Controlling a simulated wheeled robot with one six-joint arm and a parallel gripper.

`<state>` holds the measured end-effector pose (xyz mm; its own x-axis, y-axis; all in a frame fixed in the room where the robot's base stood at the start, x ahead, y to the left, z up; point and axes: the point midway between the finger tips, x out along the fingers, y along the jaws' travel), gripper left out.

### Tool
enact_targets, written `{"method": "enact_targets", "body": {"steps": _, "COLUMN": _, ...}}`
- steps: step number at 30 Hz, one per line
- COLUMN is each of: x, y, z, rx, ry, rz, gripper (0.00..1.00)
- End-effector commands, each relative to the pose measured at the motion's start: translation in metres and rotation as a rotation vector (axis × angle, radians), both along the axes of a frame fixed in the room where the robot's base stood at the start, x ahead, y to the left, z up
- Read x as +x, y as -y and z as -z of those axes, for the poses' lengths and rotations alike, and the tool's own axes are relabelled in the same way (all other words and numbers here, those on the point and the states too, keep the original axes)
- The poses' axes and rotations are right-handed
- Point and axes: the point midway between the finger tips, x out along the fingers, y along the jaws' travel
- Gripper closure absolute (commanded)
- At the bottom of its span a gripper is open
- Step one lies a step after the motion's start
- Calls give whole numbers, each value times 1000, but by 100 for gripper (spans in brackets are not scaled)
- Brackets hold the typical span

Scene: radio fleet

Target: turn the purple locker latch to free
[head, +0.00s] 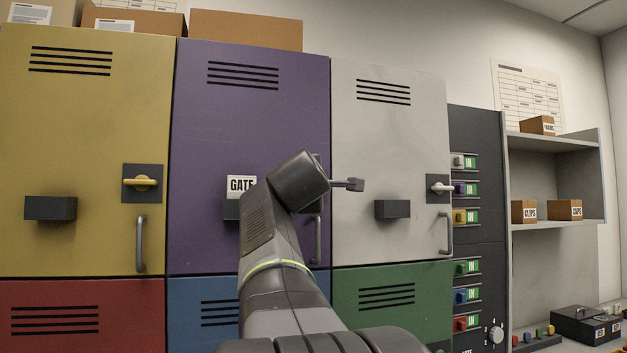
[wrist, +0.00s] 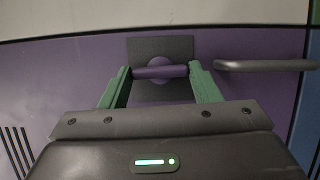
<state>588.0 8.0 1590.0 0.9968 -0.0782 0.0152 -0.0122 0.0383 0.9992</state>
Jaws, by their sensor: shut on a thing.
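The purple locker door (head: 250,130) has a GATE label (head: 241,185). Its purple latch (wrist: 160,71) shows in the wrist view on a dark square plate (wrist: 147,46). The latch bar lies parallel to the grey door handle (wrist: 265,65), so it stands upright on the door. My gripper (wrist: 160,74) has its two green fingers at the bar's two ends, shut on it. In the head view my arm hides the latch and the fingers.
The door handle sits close to my right finger in the wrist view. The yellow locker (head: 80,130) and white locker (head: 385,135) flank the purple one, with their latches lying level. Blue (head: 205,290) and green (head: 395,305) lockers are below. Shelves (head: 555,143) stand at right.

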Motion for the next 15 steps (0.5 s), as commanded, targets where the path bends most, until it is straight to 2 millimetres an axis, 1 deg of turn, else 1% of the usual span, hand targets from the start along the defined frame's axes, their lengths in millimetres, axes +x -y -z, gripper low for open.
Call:
{"method": "enact_targets", "body": {"steps": 6, "x": 0, "y": 0, "z": -1, "rx": 45, "ry": -14, "rz": 0, "gripper": 66}}
{"method": "enact_targets", "body": {"steps": 15, "x": 0, "y": 0, "z": 0, "rx": 56, "ry": -18, "rz": 0, "gripper": 66}}
